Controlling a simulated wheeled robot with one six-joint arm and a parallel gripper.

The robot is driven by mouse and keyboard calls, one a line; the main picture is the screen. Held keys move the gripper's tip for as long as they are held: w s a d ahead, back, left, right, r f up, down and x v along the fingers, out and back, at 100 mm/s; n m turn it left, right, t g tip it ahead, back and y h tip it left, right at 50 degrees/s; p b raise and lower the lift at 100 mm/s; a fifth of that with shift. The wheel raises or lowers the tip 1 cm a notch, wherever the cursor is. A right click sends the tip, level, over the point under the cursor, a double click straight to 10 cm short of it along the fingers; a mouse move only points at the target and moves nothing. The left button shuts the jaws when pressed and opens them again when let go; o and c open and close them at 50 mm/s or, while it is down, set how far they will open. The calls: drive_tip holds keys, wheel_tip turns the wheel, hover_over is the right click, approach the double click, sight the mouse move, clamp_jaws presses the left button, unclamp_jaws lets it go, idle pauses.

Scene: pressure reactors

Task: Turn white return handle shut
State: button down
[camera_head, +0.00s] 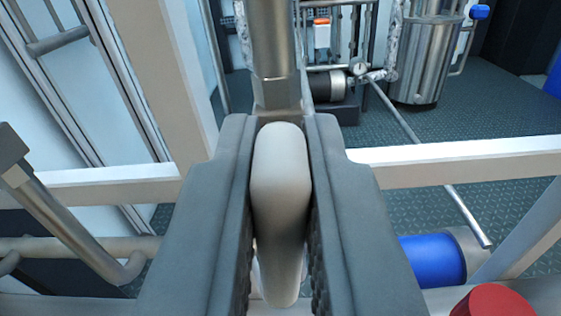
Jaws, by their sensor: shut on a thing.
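The white handle (281,190) is in the middle of the view, long and rounded, running from just below a metal pipe fitting down toward the bottom of the picture. My gripper (281,215) is shut on it, with one dark grey jaw on each side. The handle's end lies between the ribbed inner faces of the jaws. A vertical metal pipe (271,45) with a hex fitting stands directly behind the handle. The valve body under the handle is hidden by the jaws.
A pale frame beam (460,160) crosses behind my gripper. A metal pipe (75,225) is close at left. A blue cylinder (432,261) and a red round part (492,302) sit at lower right. A steel vessel (425,60) stands farther back on open floor.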

drive_tip(key=m, duration=0.4)
drive_tip(key=shift+d, duration=0.3)
drive_tip(key=shift+d+f+m, duration=0.15)
drive_tip(key=shift+f+m, duration=0.1)
drive_tip(key=shift+m, duration=1.9)
drive_tip(key=shift+d+f+m, duration=0.15)
drive_tip(key=shift+f+m, duration=0.15)
drive_tip(key=shift+m, duration=1.8)
drive_tip(key=shift+d+f+m, duration=0.15)
drive_tip(key=shift+f+m, duration=0.1)
drive_tip(key=shift+m, duration=1.9)
drive_tip(key=c, duration=1.5)
unclamp_jaws()
drive_tip(key=shift+o, duration=0.2)
drive_tip(key=shift+s, duration=0.1)
